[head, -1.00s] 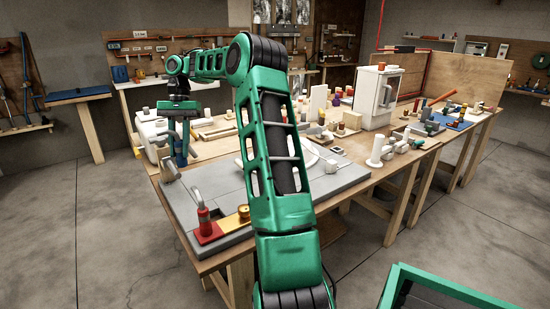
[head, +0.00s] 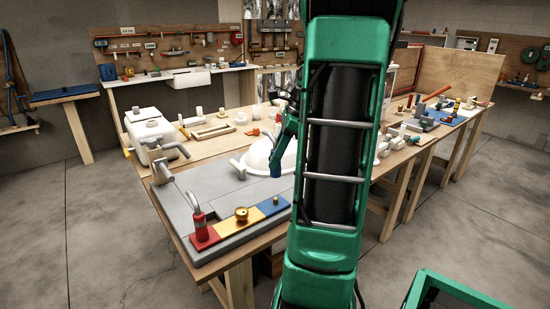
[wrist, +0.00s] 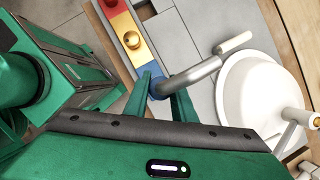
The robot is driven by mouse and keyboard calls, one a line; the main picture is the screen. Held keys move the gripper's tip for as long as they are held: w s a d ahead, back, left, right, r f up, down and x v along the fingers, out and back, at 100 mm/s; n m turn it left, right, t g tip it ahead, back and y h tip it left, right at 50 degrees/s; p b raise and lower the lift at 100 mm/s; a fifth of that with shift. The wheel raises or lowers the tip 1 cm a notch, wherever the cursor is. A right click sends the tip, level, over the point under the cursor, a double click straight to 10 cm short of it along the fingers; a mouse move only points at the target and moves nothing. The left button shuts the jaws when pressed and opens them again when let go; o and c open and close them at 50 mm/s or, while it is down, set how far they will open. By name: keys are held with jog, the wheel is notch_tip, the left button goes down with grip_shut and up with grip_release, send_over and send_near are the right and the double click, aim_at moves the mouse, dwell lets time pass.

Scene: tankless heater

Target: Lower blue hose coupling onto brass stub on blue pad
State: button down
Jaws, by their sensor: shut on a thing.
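My gripper (wrist: 167,98) is shut on the blue hose coupling (wrist: 156,89), at the end of a bent grey pipe. In the head view the coupling (head: 275,166) hangs above the grey board, up from the blue pad (head: 270,208) and apart from it. A small brass stub (head: 277,200) stands on the blue pad. My arm hides most of the gripper there. In the wrist view the blue pad (wrist: 143,66) shows just beyond the fingers; its stub is not clearly visible.
Beside the blue pad are a yellow pad (head: 227,224) with a brass fitting (head: 241,213) and a red pad (head: 203,239) with a red coupling (head: 199,226) on it. A white bowl-like part (head: 262,156) lies behind. A grey bent pipe (head: 172,152) stands at left.

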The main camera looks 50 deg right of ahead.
aim_at(276, 171)
dwell(0.4)
jog(key=shift+f, duration=2.5)
jog(key=shift+s, duration=0.1)
jog(key=shift+f, duration=0.15)
jog(key=shift+f, duration=1.5)
jog(key=shift+f, duration=1.4)
dwell(0.8)
jog(key=c, duration=1.4)
grip_release()
